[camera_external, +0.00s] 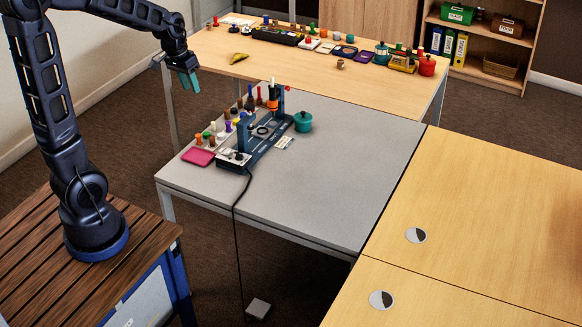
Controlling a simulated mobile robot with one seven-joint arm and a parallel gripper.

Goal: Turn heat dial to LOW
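A dark blue bench device (262,135) stands on the grey table, with a pale control panel (234,159) at its front end. Small dark knobs show on that panel. The heat dial and its LOW mark are too small to pick out, so I cannot tell its setting. My gripper (188,83) hangs in the air at the upper left, well above and apart from the device, with its teal fingers pointing down. Nothing shows held in it. The fingers look close together, but I cannot tell whether they are open or shut.
A pink tray (198,157) and several small coloured pieces lie left of the device; a teal pot (303,121) stands to its right. A black cord (235,230) hangs over the table's front edge. The right side of the grey table (345,170) is clear.

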